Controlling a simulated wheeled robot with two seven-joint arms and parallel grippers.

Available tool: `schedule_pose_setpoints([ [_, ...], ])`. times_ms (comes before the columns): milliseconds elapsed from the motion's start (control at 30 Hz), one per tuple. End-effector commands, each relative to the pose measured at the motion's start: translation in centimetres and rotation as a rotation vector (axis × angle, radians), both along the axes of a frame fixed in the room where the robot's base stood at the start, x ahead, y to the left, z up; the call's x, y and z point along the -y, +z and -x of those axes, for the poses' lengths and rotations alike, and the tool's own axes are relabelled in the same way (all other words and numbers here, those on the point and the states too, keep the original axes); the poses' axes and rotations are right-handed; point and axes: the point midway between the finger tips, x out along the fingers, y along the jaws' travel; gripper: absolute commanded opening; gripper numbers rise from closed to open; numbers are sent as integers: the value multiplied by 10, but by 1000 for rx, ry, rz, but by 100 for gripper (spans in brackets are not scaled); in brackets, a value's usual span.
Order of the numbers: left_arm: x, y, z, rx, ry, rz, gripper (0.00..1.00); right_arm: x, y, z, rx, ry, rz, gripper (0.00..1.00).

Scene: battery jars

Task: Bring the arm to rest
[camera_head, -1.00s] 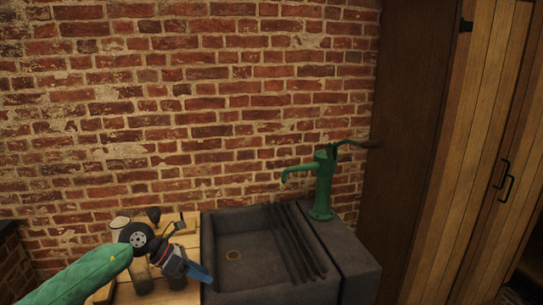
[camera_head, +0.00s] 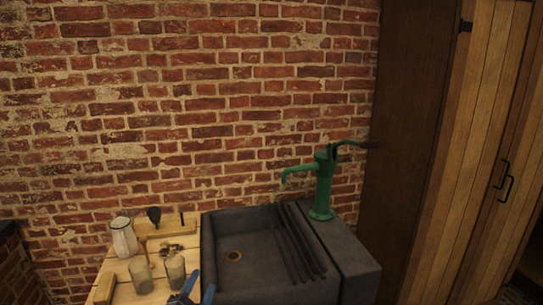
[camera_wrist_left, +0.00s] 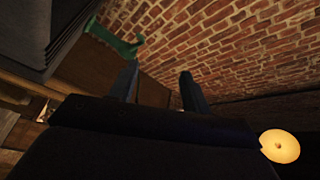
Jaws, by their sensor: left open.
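My left gripper (camera_head: 199,285) shows only by its blue fingers at the bottom edge of the head view. They are apart, near the front right of the wooden table beside the sink. The rest of the arm is out of that view. In the left wrist view the two fingers (camera_wrist_left: 159,82) are spread with nothing between them, and the brick wall and green pump show beyond. My right gripper is in neither view.
On the wooden table (camera_head: 183,244) stand two glass jars (camera_head: 175,272) (camera_head: 141,275), a pale pitcher (camera_head: 123,238) and small items. A dark stone sink (camera_head: 232,272) and green hand pump (camera_head: 323,186) are to the right. A round lamp (camera_wrist_left: 280,146) glows in the wrist view.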

Motion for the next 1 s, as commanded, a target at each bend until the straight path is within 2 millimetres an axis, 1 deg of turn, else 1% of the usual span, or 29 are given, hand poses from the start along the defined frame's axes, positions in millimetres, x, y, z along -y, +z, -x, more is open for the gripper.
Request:
schedule_pose_setpoints([
  [33, -9, -19, 11, -91, 53, 69, 48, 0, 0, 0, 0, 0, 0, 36],
  [167, -31, -71, 42, -334, 187, 230, 48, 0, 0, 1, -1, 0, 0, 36],
  [200, -35, -88, 54, -412, 225, 274, 48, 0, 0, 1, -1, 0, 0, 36],
  [267, -42, -112, 76, -530, 282, 340, 48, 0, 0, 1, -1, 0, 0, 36],
  [300, -44, -129, 92, -611, 319, 381, 48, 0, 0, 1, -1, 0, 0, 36],
  [367, -48, -151, 117, -728, 371, 438, 48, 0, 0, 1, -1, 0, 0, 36],
  [400, -49, -163, 134, -800, 400, 468, 48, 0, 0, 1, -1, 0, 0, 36],
  [433, -49, -172, 145, -848, 420, 488, 48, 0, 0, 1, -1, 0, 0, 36],
  [500, -49, -186, 169, -946, 459, 526, 48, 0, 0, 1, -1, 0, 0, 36],
  [600, -47, -202, 198, -1058, 500, 567, 48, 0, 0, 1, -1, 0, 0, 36],
  [700, -45, -212, 222, -1150, 532, 598, 48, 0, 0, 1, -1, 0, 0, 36],
  [900, -40, -226, 264, -1301, 580, 640, 48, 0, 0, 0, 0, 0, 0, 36],
  [1000, -38, -230, 281, -1361, 598, 656, 48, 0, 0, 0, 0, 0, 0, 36],
])
